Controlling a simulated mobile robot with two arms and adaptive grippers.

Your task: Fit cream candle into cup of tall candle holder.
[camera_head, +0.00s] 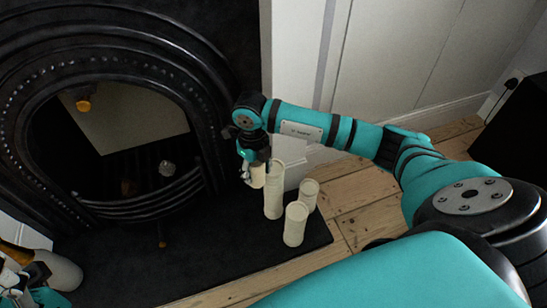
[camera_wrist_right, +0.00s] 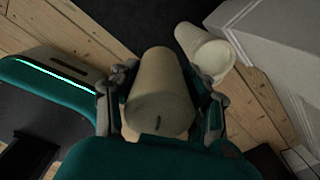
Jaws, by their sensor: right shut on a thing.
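The cream candle (camera_head: 258,177) is in my right gripper (camera_head: 254,168), above the dark hearth. In the right wrist view the candle (camera_wrist_right: 158,90) sits between the fingers of the right gripper (camera_wrist_right: 160,105), its wick end towards the camera. The tall candle holder (camera_head: 274,192) is a cream column standing on the hearth just right of the candle. A cream holder with an open top (camera_wrist_right: 205,52) shows beyond the candle in the wrist view; I cannot tell which one it is. Part of my left gripper (camera_head: 22,285) shows at the lower left edge, its jaws unclear.
Two shorter cream holders (camera_head: 295,224) (camera_head: 309,194) stand right of the tall one. The black fireplace surround (camera_head: 205,75) rises at left, the white wall (camera_head: 300,60) behind. A pale rounded object (camera_head: 60,270) lies lower left. The hearth (camera_head: 205,255) is clear in front.

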